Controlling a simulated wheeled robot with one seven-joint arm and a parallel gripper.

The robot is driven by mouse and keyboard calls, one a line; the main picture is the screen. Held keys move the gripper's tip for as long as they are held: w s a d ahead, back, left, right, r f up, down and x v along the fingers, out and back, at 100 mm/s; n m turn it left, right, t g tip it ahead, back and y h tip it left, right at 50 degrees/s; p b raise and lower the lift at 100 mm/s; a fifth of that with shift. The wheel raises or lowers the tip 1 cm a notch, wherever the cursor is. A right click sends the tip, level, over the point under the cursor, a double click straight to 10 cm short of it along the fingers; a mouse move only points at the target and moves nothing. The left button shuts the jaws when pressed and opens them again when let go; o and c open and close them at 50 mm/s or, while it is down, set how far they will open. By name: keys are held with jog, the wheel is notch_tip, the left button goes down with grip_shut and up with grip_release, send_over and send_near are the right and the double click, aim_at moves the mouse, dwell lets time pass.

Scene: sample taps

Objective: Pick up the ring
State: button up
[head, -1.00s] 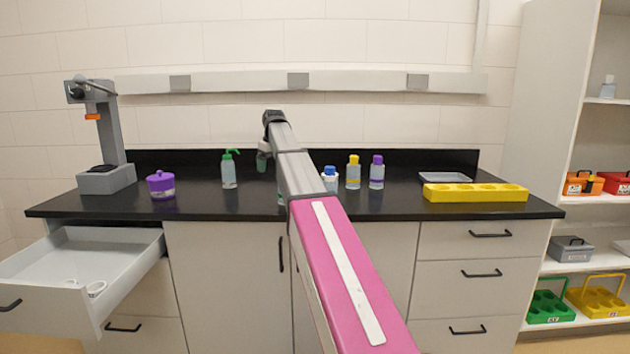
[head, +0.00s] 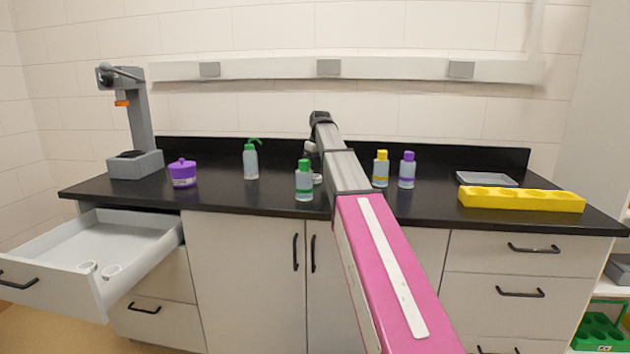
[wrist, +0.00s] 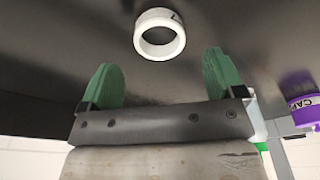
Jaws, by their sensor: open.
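A white ring (wrist: 160,34) with a dark mark on its rim lies on the black counter in the wrist view. A small white piece beside my arm in the head view (head: 318,178) may be this ring, mostly hidden. My gripper (wrist: 162,78) is open, with two green fingers apart and nothing between them. The ring is just beyond the fingertips, roughly centred between them and not touching. In the head view my arm hides most of the gripper.
A green-capped bottle (head: 304,184) stands left of my arm; yellow-capped (head: 381,170) and purple-capped (head: 407,171) bottles stand right of it. A green wash bottle (head: 251,161), purple jar (head: 183,174), grey stand (head: 138,130) and yellow rack (head: 520,199) are also on the counter.

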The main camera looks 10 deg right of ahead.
jog(key=f, duration=0.5)
jog(key=shift+w+a, duration=0.15)
jog(key=shift+w, duration=0.1)
jog(key=shift+r, duration=0.1)
jog(key=c, duration=1)
jog(key=shift+r, duration=0.1)
jog(key=shift+r, duration=0.6)
notch_tip(320, 180, up, 3)
jog(key=shift+w+f, duration=0.1)
jog(key=s+a+r, duration=0.6)
jog(key=s+a, duration=0.2)
jog(key=shift+a+r, duration=0.35)
jog(key=shift+r, duration=0.05)
